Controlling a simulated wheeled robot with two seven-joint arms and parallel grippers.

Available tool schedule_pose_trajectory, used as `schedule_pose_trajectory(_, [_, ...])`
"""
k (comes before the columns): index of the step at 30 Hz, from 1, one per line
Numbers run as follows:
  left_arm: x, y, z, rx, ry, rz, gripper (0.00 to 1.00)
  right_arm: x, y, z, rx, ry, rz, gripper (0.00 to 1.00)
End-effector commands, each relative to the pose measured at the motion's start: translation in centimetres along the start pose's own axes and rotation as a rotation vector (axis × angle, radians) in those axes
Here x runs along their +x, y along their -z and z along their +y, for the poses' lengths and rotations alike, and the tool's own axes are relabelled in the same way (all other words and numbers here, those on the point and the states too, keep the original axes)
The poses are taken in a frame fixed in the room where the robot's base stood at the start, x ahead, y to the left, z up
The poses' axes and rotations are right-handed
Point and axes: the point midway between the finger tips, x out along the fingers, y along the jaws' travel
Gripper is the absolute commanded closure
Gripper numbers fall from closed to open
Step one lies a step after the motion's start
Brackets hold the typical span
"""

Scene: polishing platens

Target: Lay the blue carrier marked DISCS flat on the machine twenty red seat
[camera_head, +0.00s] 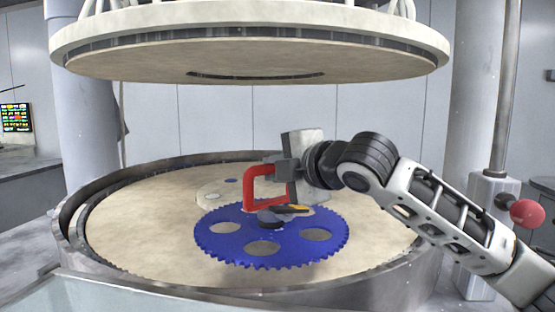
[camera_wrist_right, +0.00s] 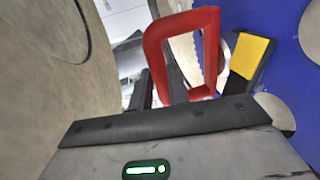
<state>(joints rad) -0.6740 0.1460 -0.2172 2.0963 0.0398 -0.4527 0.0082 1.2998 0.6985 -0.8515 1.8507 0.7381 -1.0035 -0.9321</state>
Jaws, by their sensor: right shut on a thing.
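The blue toothed carrier (camera_head: 232,243) has round holes and a dark hub with a red handle (camera_head: 250,190). It is over the front middle of the beige platen (camera_head: 130,225) and looks roughly level. I cannot tell whether it touches the platen. My right gripper (camera_head: 279,172) is shut on the red handle. In the right wrist view the handle (camera_wrist_right: 212,50) stands between me and the blue carrier (camera_wrist_right: 285,45). No DISCS marking is readable, and I see no red seat mark. My left gripper is out of view.
A pale disc (camera_head: 211,192) with small spots lies behind the carrier, partly hidden. A raised metal rim (camera_head: 75,215) surrounds the platen. A large upper plate (camera_head: 250,60) hangs above. A red ball knob (camera_head: 527,214) is at right. The platen's left side is clear.

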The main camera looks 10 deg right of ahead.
Motion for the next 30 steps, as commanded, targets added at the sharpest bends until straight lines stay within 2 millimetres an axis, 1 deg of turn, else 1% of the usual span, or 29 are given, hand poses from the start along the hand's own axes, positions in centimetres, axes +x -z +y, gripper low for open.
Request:
schedule_pose_trajectory(1, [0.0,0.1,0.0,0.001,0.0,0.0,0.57,0.1,-0.1,0.4,-0.002,-0.017,0.002,1.0])
schedule_pose_trajectory(2, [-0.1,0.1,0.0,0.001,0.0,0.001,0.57,0.3,-0.2,0.3,-0.002,-0.017,0.002,1.0])
schedule_pose_trajectory(10, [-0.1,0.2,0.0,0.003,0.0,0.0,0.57,1.8,-0.8,-1.2,-0.003,-0.016,0.002,1.0])
schedule_pose_trajectory(18, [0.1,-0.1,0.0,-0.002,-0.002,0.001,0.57,2.2,-0.8,-3.1,-0.003,-0.017,0.002,1.0])
schedule_pose_trajectory(24, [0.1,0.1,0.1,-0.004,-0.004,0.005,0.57,2.3,-0.8,-3.7,-0.003,-0.019,0.002,1.0])
schedule_pose_trajectory(30, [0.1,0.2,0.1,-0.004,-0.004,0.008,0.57,2.4,-0.8,-3.9,-0.003,-0.018,0.002,1.0])
